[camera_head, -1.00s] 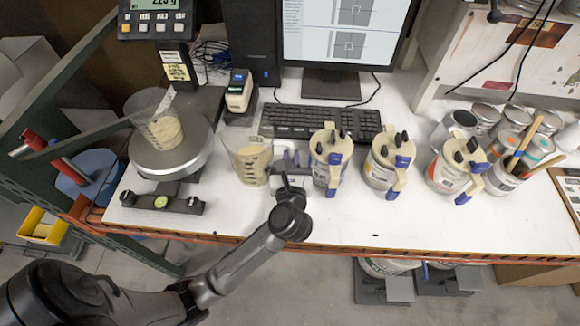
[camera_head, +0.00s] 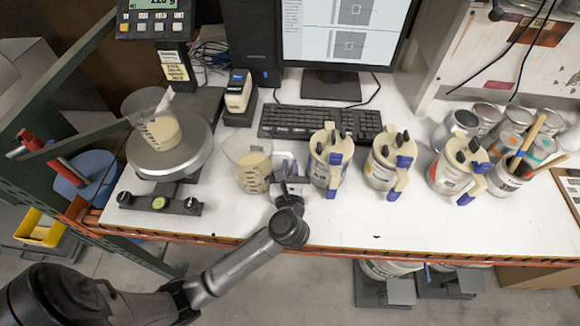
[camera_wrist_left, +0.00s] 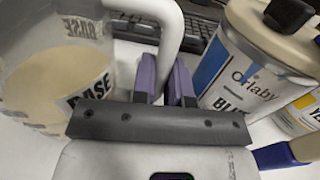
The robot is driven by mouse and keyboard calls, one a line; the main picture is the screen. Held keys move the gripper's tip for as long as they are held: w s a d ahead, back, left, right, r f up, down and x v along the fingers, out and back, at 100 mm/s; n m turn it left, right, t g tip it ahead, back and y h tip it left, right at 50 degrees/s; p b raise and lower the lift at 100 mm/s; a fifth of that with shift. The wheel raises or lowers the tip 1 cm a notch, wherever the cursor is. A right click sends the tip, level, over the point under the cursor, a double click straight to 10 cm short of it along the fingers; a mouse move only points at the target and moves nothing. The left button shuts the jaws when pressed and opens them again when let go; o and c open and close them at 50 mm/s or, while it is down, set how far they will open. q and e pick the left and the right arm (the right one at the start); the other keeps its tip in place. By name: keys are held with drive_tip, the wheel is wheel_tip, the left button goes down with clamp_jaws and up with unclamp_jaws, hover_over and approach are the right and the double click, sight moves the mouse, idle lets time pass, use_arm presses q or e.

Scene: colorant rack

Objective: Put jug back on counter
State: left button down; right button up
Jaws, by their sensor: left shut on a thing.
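A clear jug (camera_head: 250,168) with beige base inside is at the front left of the white counter (camera_head: 345,225), between the scale and the first colorant can. It stands about upright, on or just above the counter; I cannot tell which. In the left wrist view the jug (camera_wrist_left: 45,75) shows a "BASE" label, and its pale handle (camera_wrist_left: 170,25) passes between the purple fingers. My left gripper (camera_head: 291,168) is shut on the handle; in the left wrist view its fingertips (camera_wrist_left: 165,80) show close up. My right gripper is not in view.
A similar clear container (camera_head: 155,118) with beige contents stands on the round scale (camera_head: 150,170). Several colorant cans stand to the right, the nearest (camera_head: 328,162) close beside my gripper. A keyboard (camera_head: 315,121) lies behind. The counter's front strip is clear.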

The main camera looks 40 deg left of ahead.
use_arm(q)
drive_tip(key=c, duration=1.1)
unclamp_jaws()
